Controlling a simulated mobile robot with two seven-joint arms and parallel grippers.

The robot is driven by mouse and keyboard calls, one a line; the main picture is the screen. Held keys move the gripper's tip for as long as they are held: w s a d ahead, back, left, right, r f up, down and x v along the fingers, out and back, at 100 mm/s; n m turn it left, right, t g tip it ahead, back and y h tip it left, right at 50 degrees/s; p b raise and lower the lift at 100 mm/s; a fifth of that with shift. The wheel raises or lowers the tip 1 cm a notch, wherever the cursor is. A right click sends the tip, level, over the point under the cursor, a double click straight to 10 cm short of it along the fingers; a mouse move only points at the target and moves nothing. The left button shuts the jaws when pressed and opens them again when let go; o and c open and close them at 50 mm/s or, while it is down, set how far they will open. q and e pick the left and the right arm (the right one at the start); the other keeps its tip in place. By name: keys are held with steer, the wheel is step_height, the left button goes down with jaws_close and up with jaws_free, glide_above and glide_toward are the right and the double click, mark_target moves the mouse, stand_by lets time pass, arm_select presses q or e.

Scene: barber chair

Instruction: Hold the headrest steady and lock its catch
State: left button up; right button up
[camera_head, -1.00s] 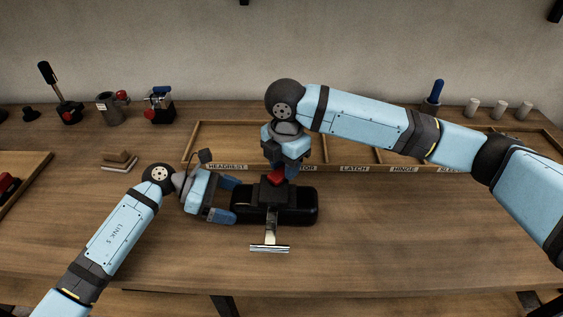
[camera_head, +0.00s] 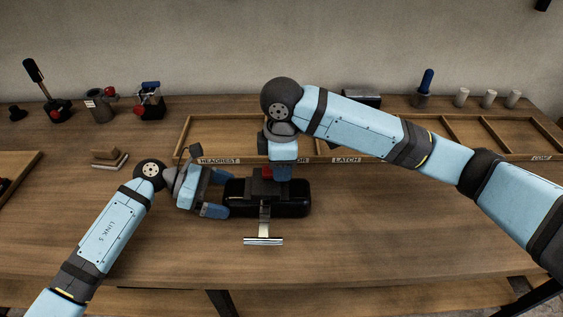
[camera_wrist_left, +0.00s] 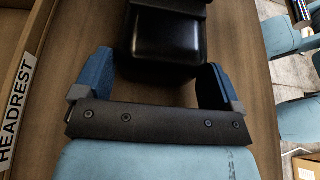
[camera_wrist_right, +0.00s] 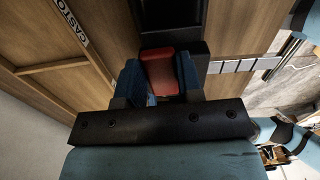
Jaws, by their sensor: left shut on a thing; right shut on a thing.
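The black headrest (camera_head: 292,203) lies on the bench with its metal post and crossbar (camera_head: 264,240) toward the front edge. My left gripper (camera_head: 217,194) is shut on its left end; in the left wrist view the fingers flank the black headrest block (camera_wrist_left: 165,50). The red catch (camera_head: 266,173) sits on the dark housing at the headrest's back side. My right gripper (camera_head: 281,172) comes down from above and is shut on it. In the right wrist view the red catch (camera_wrist_right: 158,72) is between the two blue fingers. Whether it is locked cannot be told.
A wooden divided tray (camera_head: 470,157) with labels runs behind the headrest. Clamps and fittings (camera_head: 149,100) stand at the back left, with small stacked blocks (camera_head: 108,158) nearer. A blue-handled tool (camera_head: 425,88) and pale cylinders (camera_head: 489,99) stand back right. The bench front right is clear.

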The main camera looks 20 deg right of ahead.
steer(key=shift+s+m, duration=0.15)
steer(key=shift+m, duration=0.25)
steer(key=o, duration=0.9)
steer(key=shift+o, duration=0.2)
step_height(320, 180, up, 12)
arm_select(q)
steer(key=o, duration=1.1)
